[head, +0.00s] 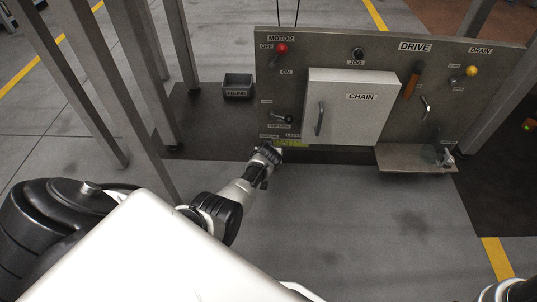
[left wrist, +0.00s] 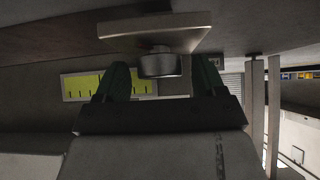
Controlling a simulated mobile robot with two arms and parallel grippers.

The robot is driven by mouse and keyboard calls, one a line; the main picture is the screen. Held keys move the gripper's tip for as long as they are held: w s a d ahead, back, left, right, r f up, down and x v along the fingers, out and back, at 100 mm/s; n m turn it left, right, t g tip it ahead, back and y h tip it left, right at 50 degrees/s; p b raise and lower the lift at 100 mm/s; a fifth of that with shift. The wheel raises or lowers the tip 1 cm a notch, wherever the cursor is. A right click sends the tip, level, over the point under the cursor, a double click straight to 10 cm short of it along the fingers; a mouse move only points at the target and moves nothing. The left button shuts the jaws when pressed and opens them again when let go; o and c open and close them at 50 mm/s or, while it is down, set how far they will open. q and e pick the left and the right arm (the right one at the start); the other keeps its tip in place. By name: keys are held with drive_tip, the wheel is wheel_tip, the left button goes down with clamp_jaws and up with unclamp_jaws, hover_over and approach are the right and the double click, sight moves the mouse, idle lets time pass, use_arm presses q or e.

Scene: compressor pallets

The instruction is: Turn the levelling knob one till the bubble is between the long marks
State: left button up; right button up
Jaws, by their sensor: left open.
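The grey levelling knob (left wrist: 160,65) shows in the left wrist view, below a pale block or plate. My left gripper (left wrist: 160,80) is open, with one dark green finger on each side of the knob; whether they touch it I cannot tell. The yellow level vial (left wrist: 83,87) with dark marks lies left of the knob, partly behind the left finger. I cannot make out its bubble. In the head view my left gripper (head: 267,155) is at the panel's lower left corner and hides the knob. The vial (head: 291,143) shows there as a small yellow-green strip. My right gripper is not in view.
The grey panel (head: 325,53) carries a chain cover (head: 352,115), a red motor knob (head: 282,48), a yellow drain knob (head: 471,71) and levers. A shelf (head: 410,158) juts out at lower right. Metal posts stand left of my arm. The floor in front is clear.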

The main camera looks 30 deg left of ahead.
use_arm(q)
drive_tip(key=shift+c, duration=0.2)
drive_tip(key=c, duration=0.9)
drive_tip(key=shift+r, duration=0.1)
drive_tip(key=shift+p, duration=0.4)
